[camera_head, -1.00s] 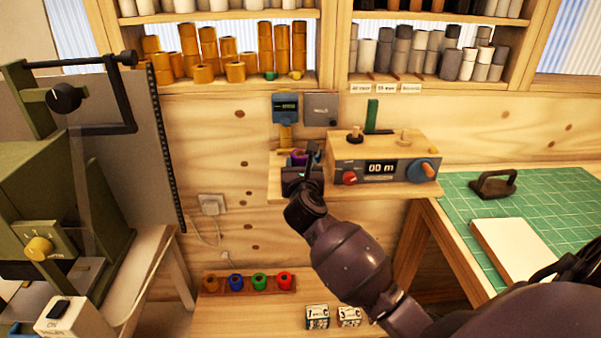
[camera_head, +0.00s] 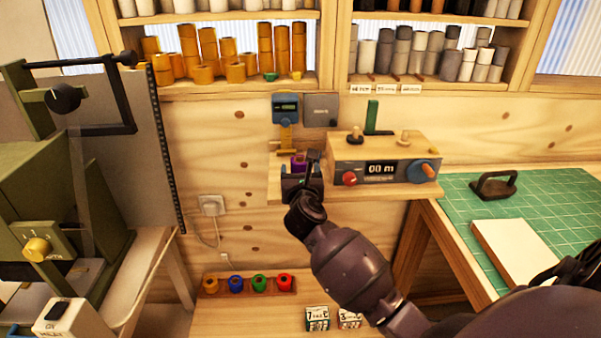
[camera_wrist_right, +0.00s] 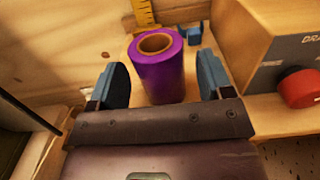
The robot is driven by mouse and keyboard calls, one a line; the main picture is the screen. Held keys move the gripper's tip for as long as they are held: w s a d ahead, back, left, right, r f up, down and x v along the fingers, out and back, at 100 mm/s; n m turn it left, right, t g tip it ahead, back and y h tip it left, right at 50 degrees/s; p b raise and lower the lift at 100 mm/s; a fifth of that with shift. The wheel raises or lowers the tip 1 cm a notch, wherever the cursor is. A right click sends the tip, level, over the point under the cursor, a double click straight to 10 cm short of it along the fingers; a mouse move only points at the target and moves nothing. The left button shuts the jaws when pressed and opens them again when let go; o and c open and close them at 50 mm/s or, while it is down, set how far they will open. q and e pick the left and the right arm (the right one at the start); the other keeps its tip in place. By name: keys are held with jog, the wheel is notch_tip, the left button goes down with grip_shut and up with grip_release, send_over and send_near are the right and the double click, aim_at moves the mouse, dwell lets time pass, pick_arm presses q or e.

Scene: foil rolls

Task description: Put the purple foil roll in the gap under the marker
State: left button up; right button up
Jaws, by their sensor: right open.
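The purple foil roll (camera_wrist_right: 160,72) stands upright on the small wooden shelf (camera_head: 380,192), left of the measuring device. In the head view the roll (camera_head: 298,162) is partly hidden behind my right gripper (camera_head: 302,178). In the right wrist view my right gripper (camera_wrist_right: 162,85) is open, with one finger on each side of the roll and a visible space between each finger and it. A yellow ruler-like strip (camera_wrist_right: 143,14) rises behind the roll. Below, a wooden rack (camera_head: 205,287) holds orange, blue, green and red rolls. I cannot make out the marker. My left gripper is not in view.
The grey measuring device (camera_head: 380,170) with a red knob and blue dial stands right of the roll. A green cutting mat (camera_head: 545,195) lies on the right table. An olive machine (camera_head: 60,190) fills the left. Small printed boxes (camera_head: 317,317) sit on the lower bench.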

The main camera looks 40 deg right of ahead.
jog(key=shift+r, duration=0.25)
jog(key=s+a+f+n+t+y, duration=0.1)
jog(key=s+a+n+t+y, duration=0.2)
jog(key=s+n, duration=0.5)
jog(key=s+a+f+n+t+y, duration=0.1)
jog(key=s+a+f+n+t, duration=0.15)
jog(key=s+a+n, duration=0.55)
jog(key=s+f+n+g+y, duration=0.2)
jog(key=s+f+n+g, duration=0.2)
jog(key=f+n, duration=0.7)
jog(key=s+f+n+g+y, duration=0.3)
jog(key=s+f+n+g, duration=0.2)
jog(key=n, duration=1.1)
jog(key=s+f, duration=0.3)
jog(key=f, duration=0.3)
jog(key=shift+s, duration=0.2)
jog(key=shift+o, duration=0.4)
